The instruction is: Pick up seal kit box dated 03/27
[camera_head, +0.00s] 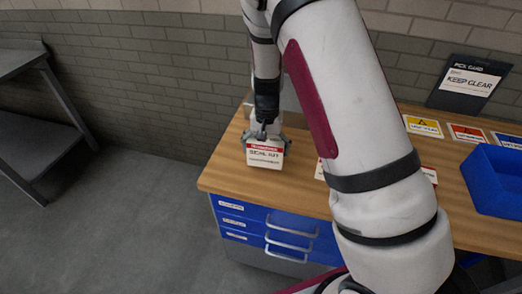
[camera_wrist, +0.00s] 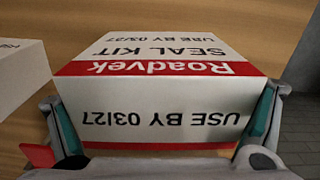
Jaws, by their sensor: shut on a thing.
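A white seal kit box with a red band (camera_wrist: 160,68) fills the middle of the wrist view. Its print appears upside down there and reads "Roadvek", "SEAL KIT" and "USE BY 03/27". In the head view the box (camera_head: 265,155) is at the left end of the wooden bench, its "SEAL KIT" label facing the camera. My gripper (camera_wrist: 160,132) is shut on this box, with one finger against each side. It also shows in the head view (camera_head: 268,143), partly behind the box. I cannot tell whether the box touches the bench.
Another white box (camera_wrist: 18,75) stands at the left of the wrist view. My arm hides much of the wooden bench (camera_head: 228,172). A blue bin (camera_head: 495,180) and warning cards (camera_head: 423,126) are on the right. Blue drawers (camera_head: 265,230) are below. Grey shelving (camera_head: 45,125) stands far left.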

